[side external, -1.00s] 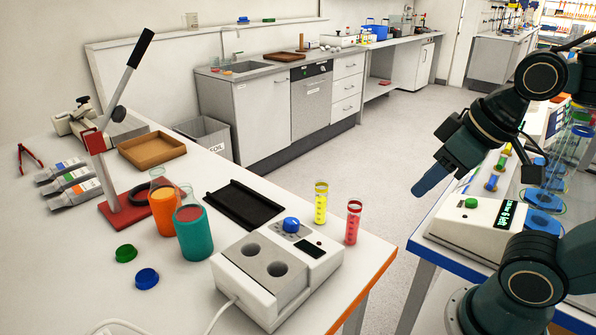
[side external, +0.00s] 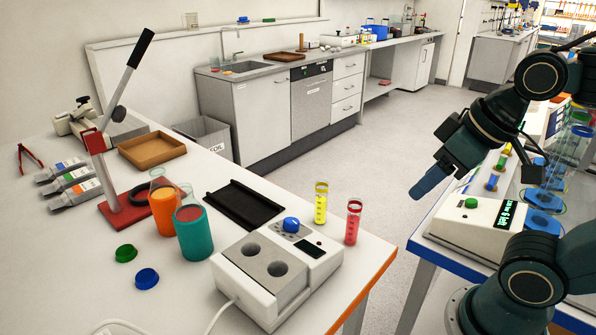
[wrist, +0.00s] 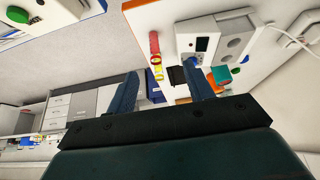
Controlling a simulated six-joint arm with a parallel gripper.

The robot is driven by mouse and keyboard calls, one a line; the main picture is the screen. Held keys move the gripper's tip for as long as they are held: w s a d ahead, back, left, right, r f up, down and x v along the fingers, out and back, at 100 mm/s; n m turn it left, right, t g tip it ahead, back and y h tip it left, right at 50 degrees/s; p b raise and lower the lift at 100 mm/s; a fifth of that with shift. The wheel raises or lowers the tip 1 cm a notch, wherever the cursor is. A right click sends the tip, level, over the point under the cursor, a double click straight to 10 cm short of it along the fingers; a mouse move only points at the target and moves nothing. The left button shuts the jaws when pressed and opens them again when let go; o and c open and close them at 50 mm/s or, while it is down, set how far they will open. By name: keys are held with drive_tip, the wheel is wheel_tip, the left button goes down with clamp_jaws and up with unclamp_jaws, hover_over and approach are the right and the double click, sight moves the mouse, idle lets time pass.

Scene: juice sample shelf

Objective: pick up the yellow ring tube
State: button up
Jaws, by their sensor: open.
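A tube with yellow contents and a yellow rim (side external: 321,205) stands upright near the right edge of the white bench, beside a tube with red contents (side external: 353,223). In the wrist view the yellow tube (wrist: 157,71) shows just beyond the gap between my fingers, with the red tube (wrist: 154,43) above it. My gripper (side external: 430,182) is high over the floor gap, right of both tubes and well apart from them. In the wrist view my gripper (wrist: 163,88) has its two blue fingers spread apart, with nothing between them.
A white two-well heater block (side external: 275,275) with a blue knob stands left of the tubes. A second blue-edged bench (side external: 418,245) is at right.

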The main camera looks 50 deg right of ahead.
drive_tip(key=shift+w, duration=0.1)
drive_tip(key=n+g, duration=0.6)
drive_tip(key=n, duration=0.6)
hover_over(321, 183)
wheel_tip(321, 183, down, 3)
drive_tip(key=shift+f, duration=0.15)
drive_tip(key=shift+f, duration=4.2)
